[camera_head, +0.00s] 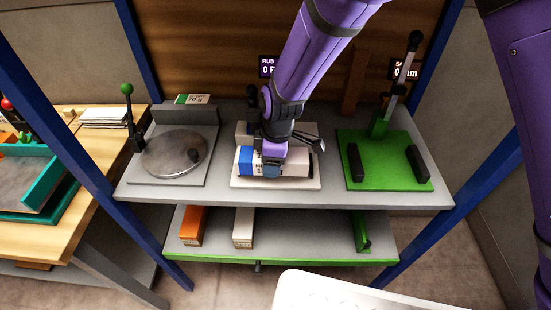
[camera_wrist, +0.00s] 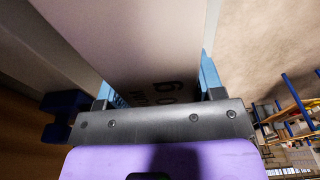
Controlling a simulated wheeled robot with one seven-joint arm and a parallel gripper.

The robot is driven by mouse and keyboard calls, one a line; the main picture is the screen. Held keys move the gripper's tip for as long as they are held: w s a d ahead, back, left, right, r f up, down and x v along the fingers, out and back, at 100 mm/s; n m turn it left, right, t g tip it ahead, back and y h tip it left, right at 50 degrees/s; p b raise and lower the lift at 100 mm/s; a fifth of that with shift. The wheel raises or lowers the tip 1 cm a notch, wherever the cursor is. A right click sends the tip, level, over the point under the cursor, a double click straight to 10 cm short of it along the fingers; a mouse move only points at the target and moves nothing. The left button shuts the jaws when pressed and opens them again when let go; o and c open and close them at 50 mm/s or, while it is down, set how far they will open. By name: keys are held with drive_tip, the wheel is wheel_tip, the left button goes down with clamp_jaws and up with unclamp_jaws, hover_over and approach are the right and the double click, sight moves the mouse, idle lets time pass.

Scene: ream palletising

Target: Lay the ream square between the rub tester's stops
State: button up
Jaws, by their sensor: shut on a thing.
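The ream (camera_head: 292,167), white with a blue end, lies over the pale base plate (camera_head: 240,184) of the rub tester in the middle of the shelf. My gripper (camera_head: 269,166) comes down from above and is shut on the ream near its middle. In the wrist view the ream (camera_wrist: 130,40) fills the space between the blue fingers of my gripper (camera_wrist: 158,88). The ream looks roughly in line with the plate; I cannot tell whether it touches it. My arm and gripper hide part of the tester, and its stops are not clearly seen.
A grey tester with a round metal plate (camera_head: 175,154) stands left. A green stand (camera_head: 388,178) with two black blocks and a lever stands right. Orange (camera_head: 194,226) and white (camera_head: 243,227) packs lie on the lower shelf. Blue posts (camera_head: 85,135) frame the shelving.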

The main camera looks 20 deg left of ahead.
drive_tip(key=w, duration=0.3)
drive_tip(key=shift+w+f, duration=0.1)
drive_tip(key=shift+w, duration=0.05)
drive_tip(key=shift+w+f, duration=0.15)
drive_tip(key=shift+f, duration=0.75)
drive_tip(key=shift+w+f, duration=0.1)
drive_tip(key=shift+f, duration=0.8)
drive_tip(key=o, duration=1.2)
drive_tip(key=shift+f, duration=0.15)
drive_tip(key=shift+c, duration=0.2)
wheel_tip(320, 180, up, 8)
drive_tip(key=shift+d, duration=0.4)
drive_tip(key=shift+f, duration=0.15)
